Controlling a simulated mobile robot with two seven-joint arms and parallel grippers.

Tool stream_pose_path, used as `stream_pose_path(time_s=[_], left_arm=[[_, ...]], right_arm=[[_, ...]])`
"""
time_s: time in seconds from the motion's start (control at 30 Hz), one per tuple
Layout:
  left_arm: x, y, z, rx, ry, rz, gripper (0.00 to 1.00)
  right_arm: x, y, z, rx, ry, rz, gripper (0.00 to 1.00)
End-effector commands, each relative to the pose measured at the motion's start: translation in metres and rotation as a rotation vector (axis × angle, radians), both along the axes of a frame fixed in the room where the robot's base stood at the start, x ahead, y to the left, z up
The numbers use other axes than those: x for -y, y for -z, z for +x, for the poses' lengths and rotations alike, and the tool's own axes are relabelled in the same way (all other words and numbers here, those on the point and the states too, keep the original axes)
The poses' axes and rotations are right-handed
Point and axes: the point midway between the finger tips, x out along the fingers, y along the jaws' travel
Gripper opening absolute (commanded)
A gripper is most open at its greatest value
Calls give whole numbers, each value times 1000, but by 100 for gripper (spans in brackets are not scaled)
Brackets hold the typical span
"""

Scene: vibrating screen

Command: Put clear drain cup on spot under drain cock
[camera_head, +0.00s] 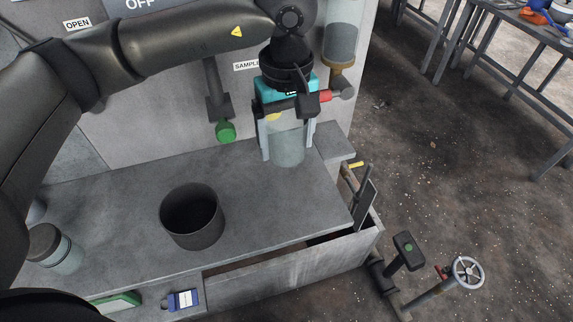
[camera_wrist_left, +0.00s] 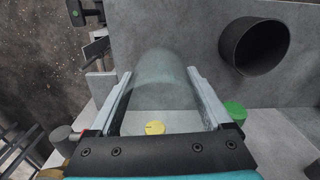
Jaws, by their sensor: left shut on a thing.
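The clear drain cup (camera_head: 287,148) is between the two pale fingers of my left gripper (camera_head: 288,154), which is shut on it. It hangs upright by the right end of the grey ledge; I cannot tell whether its base touches. In the left wrist view the cup (camera_wrist_left: 165,82) fills the gap between the fingers (camera_wrist_left: 160,75). The drain cock's red handle (camera_head: 325,96) shows just right of my gripper, below a glass bowl (camera_head: 343,40) with a brass bottom. The spot under it is not clearly visible. My right gripper is not in view.
A dark open cylinder (camera_head: 192,218) stands on the grey ledge (camera_head: 120,190). A green knob (camera_head: 225,131) hangs from a pipe left of the cup. A lidded jar (camera_head: 55,247) is at the left. A handwheel (camera_head: 468,272) stands on the right.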

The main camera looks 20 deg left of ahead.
Motion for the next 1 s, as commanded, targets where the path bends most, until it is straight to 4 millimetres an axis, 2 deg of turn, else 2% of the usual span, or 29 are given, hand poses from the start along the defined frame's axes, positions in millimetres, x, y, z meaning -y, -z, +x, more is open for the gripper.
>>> stream_pose_path(time_s=[0.03,0.2,0.33,0.47,0.67,0.8,1.0], left_arm=[[1,-13,1,5,1,-1,30],[1,-40,1,3,0,-1,30],[0,-49,0,1,-1,-1,30],[0,-51,0,0,8,0,30],[-13,-23,-11,2,161,4,30],[-25,5,-25,2,351,6,30],[-38,34,-43,1,575,3,30]], right_arm=[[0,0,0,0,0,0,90],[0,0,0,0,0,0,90],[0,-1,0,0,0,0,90],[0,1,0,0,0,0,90],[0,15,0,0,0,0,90],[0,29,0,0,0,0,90],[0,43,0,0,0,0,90]])
